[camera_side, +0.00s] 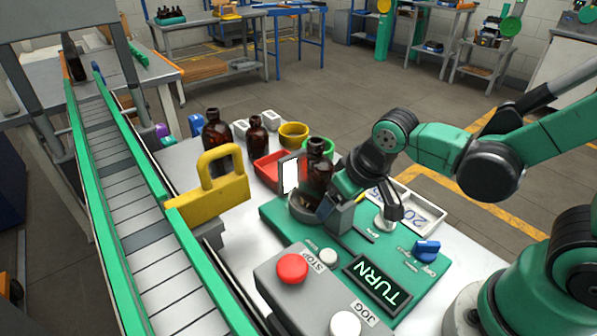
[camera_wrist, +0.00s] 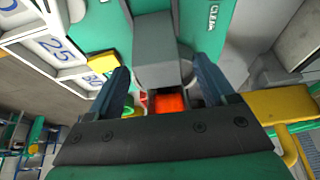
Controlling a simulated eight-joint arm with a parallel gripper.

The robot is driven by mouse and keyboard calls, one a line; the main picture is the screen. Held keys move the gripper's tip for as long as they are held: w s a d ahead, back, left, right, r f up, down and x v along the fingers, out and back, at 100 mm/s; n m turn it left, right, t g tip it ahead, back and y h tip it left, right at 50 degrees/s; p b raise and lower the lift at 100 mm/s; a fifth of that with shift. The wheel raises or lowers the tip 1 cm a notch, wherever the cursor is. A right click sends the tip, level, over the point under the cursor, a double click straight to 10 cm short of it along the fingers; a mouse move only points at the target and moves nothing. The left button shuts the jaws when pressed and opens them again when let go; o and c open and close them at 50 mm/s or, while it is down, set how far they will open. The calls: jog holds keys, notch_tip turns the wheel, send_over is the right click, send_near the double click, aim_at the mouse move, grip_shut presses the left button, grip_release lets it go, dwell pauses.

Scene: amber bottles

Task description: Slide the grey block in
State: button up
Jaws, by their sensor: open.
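The grey block (camera_side: 341,216) sits at the station on the green panel (camera_side: 280,225), beside the round grey holder (camera_side: 303,207) with an amber bottle (camera_side: 317,168) standing at it. My gripper (camera_side: 362,207) is low over the panel at the block. In the wrist view the block's grey face (camera_wrist: 167,62) lies between the two fingers of my gripper (camera_wrist: 157,66). The fingers are apart, with a visible gap on at least the left side. The block's far end and its lower part are hidden.
A blue knob (camera_side: 426,250) stands right of the gripper. A yellow padlock-shaped piece (camera_side: 210,200) is left, next to the roller conveyor (camera_side: 130,200). Number cards lie in a white tray (camera_side: 425,212).

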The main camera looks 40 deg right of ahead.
aim_at(345, 233)
jog(key=shift+v, duration=2.3)
jog(key=d+r+t, duration=0.2)
jog(key=d+r, duration=0.1)
jog(key=shift+w+d+r+t, duration=0.1)
jog(key=shift+w+d+t, duration=0.05)
jog(key=shift+d+t, duration=0.15)
